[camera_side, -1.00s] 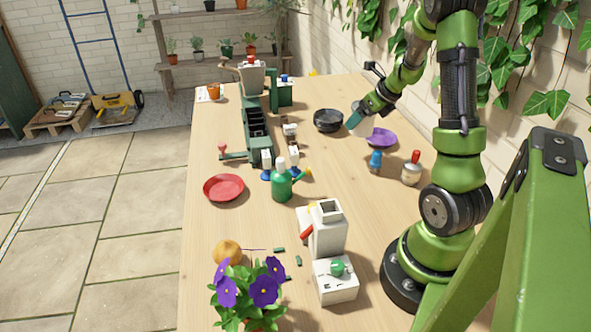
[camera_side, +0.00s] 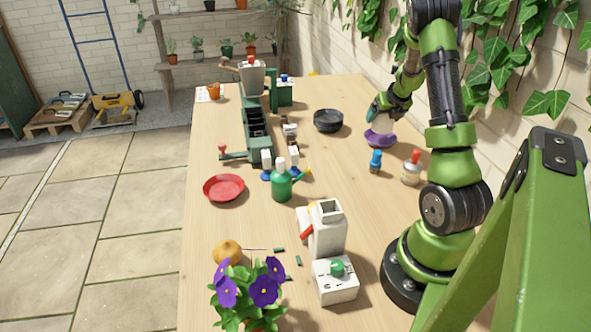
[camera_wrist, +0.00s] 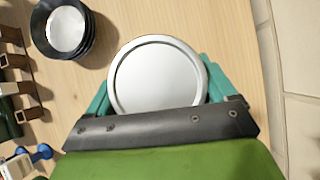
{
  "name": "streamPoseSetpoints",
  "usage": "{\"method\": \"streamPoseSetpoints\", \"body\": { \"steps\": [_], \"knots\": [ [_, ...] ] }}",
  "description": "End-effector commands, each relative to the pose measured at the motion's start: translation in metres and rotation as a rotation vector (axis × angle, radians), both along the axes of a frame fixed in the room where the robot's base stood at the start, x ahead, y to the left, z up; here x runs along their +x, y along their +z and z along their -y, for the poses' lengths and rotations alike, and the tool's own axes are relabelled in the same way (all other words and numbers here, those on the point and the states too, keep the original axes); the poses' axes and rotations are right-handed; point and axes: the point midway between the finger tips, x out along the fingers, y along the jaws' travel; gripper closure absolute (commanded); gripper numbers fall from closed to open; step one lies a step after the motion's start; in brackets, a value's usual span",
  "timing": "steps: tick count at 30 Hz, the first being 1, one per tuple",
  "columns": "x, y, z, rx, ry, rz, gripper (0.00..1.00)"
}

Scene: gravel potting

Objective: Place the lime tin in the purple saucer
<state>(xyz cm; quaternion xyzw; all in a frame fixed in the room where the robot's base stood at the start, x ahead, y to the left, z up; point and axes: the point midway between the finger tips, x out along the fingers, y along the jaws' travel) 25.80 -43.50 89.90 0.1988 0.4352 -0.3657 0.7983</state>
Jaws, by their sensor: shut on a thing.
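My gripper (camera_side: 376,112) is shut on the tin (camera_wrist: 158,75). The wrist view shows the tin's round silvery top between the teal fingers. In the side view the tin is a pale shape (camera_side: 383,127) below the fingers, mostly hidden by them. The purple saucer (camera_side: 380,140) lies on the table directly under the tin. I cannot tell whether the tin touches it or hovers just above. The saucer is hidden in the wrist view.
A black dish (camera_side: 328,120) stands left of my gripper; it also shows in the wrist view (camera_wrist: 85,50). A blue bottle (camera_side: 375,162) and a red-topped jar (camera_side: 411,168) stand nearer the camera. A red saucer (camera_side: 223,188) and green watering can (camera_side: 281,186) are further left.

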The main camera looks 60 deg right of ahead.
Motion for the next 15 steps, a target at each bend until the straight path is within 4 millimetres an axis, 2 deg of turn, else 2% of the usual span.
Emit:
{"method": "streamPoseSetpoints", "body": {
  "steps": [3,7,15],
  "knots": [
    [-0.002,-0.019,0.0,0.003,-0.006,-0.001,0.58],
    [-0.001,-0.033,0.0,0.002,-0.004,0.0,0.58],
    [0.0,-0.038,0.0,-0.001,0.0,-0.001,0.58]
  ]
}}
